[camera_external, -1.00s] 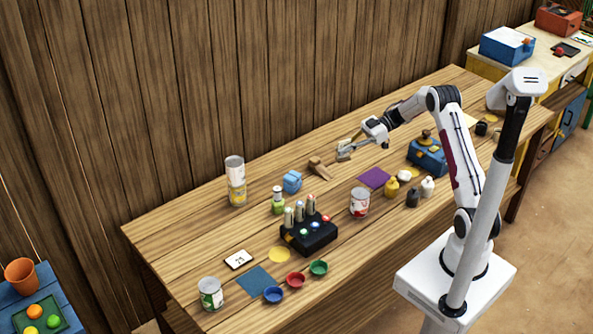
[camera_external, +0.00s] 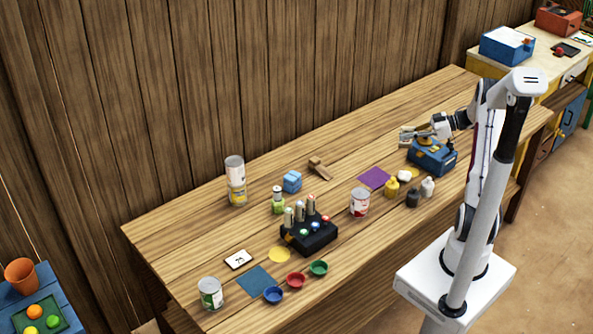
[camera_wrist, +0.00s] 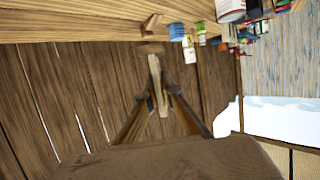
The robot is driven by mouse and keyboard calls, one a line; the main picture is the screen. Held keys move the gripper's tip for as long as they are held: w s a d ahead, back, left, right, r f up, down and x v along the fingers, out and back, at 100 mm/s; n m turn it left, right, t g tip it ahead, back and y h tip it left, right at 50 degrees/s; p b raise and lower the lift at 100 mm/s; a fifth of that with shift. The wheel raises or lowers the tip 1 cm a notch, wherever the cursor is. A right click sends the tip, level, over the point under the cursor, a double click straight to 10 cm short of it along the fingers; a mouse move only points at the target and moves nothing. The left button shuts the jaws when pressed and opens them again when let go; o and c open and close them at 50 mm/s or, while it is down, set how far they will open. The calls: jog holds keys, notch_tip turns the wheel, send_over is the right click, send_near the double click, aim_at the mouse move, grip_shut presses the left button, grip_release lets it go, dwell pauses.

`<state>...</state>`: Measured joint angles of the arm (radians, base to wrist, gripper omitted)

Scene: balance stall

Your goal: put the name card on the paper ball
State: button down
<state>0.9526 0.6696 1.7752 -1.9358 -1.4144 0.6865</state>
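The name card (camera_external: 238,259) is a small white card with dark marks, lying on the table's left part. A small crumpled white thing (camera_external: 404,176), apparently the paper ball, sits right of the purple square, beside the small bottles. My gripper (camera_external: 408,138) is in the air by the blue box at the right, far from the name card. In the wrist view my gripper (camera_wrist: 158,95) appears shut on a pale wooden tool (camera_wrist: 154,70) with a darker end. Neither the card nor the paper ball can be made out in the wrist view.
The blue box (camera_external: 432,157) is close under my gripper. A black holder (camera_external: 308,236), a red-and-white can (camera_external: 360,203), a purple square (camera_external: 374,178) and a wooden mallet-like thing (camera_external: 318,168) stand or lie between.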

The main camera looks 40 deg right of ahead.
jog(key=shift+s+d, duration=0.3)
jog(key=shift+s, duration=0.4)
jog(key=shift+s+a+f, duration=0.1)
jog(key=shift+s, duration=0.2)
jog(key=shift+s+a+f, duration=0.25)
jog(key=shift+a+f, duration=0.1)
jog(key=shift+a, duration=0.1)
jog(key=shift+f, duration=0.15)
send_over(405, 172)
jog(key=shift+a+f, duration=0.15)
jog(key=shift+f, duration=2.85)
jog(key=shift+f, duration=1.9)
jog(key=shift+f, duration=0.1)
